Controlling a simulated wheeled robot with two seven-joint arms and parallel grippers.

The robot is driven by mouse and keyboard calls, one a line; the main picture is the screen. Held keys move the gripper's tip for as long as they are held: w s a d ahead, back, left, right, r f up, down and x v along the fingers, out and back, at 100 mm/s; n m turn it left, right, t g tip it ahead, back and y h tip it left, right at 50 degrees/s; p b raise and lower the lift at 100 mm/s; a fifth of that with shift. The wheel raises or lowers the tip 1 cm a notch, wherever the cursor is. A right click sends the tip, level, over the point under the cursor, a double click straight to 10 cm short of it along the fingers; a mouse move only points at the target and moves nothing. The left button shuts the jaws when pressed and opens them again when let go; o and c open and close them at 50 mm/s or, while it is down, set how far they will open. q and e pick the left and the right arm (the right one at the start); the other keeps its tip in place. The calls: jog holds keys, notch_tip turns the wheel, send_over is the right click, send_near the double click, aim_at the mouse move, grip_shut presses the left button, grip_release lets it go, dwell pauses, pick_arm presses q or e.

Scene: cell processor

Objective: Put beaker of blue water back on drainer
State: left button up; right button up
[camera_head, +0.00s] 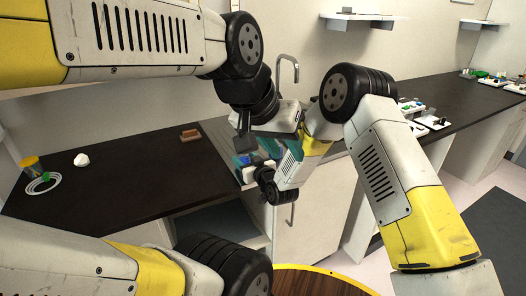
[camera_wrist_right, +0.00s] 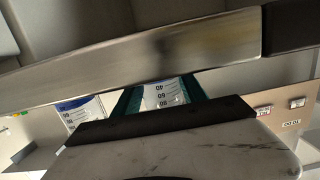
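Teal and blue items (camera_head: 243,160) show in a cluttered patch by the sink in the head view, largely behind my arms. I cannot tell there which is the beaker of blue water or the drainer. My left gripper (camera_head: 244,132) points down by this patch. In the right wrist view, a graduated label with teal sides (camera_wrist_right: 165,95) shows behind a dark edge. A second graduated label with a blue band (camera_wrist_right: 82,110) stands to its left. Neither grip is clear.
A faucet (camera_head: 290,68) rises behind the arms. On the dark counter (camera_head: 110,185) are a brown block (camera_head: 190,135), a white lump (camera_head: 81,159), a yellow-and-blue jar (camera_head: 32,165) and a white ring (camera_head: 42,184). The counter's left middle is clear. Small trays (camera_head: 432,122) stand at right.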

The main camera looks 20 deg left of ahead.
jog(key=o, duration=0.4)
